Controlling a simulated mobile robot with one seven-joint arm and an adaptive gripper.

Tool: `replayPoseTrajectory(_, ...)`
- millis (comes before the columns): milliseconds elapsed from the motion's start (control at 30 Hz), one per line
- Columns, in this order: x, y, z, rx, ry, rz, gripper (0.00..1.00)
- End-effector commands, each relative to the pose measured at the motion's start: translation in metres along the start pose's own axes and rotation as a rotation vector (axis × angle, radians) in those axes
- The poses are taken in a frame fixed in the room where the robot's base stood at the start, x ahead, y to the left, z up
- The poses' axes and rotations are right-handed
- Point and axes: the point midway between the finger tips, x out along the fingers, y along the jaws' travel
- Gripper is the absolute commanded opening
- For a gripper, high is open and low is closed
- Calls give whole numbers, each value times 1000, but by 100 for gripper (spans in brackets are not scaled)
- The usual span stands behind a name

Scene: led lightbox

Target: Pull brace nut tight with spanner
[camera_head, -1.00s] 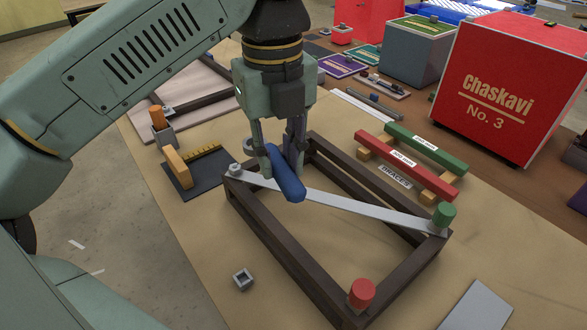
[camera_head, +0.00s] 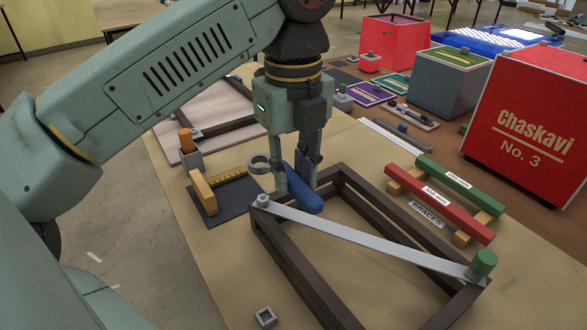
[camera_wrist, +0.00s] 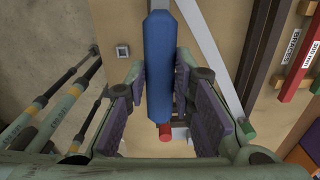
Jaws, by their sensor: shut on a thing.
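My gripper (camera_head: 296,186) is shut on the blue handle of the spanner (camera_head: 306,196). The handle also fills the middle of the wrist view (camera_wrist: 159,60), between the purple pads. The spanner's grey ring head (camera_head: 259,164) sticks out left of my fingers. It appears apart from the grey brace nut (camera_head: 263,200), above it in the picture. The nut sits on the left corner of a dark frame (camera_head: 297,274). A pale metal brace (camera_head: 365,238) runs from the nut across the frame to the green-capped corner (camera_head: 484,262).
A red bar (camera_head: 437,212) and a green bar (camera_head: 460,185) lie on wooden supports at right. A dark mat (camera_head: 225,200) with an orange block (camera_head: 203,193) is at left. A small square socket (camera_head: 265,316) lies in front. A red box (camera_head: 530,130) stands at right.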

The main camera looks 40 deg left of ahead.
Motion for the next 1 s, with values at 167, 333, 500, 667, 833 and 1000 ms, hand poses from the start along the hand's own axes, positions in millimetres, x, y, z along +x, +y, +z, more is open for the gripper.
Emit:
replayPoseTrajectory(167, 18, 0, 0, 0, 0, 0, 0)
replayPoseTrajectory(333, 35, 0, 0, 0, 0, 0, 0)
replayPoseTrajectory(500, 52, 0, 0, 0, 0, 1, 0)
replayPoseTrajectory(667, 63, 0, 0, 0, 0, 1, 0)
replayPoseTrajectory(833, 66, 0, 0, 0, 0, 0, 0)
replayPoseTrajectory(1000, 66, 0, 0, 1, 0, 0, 0)
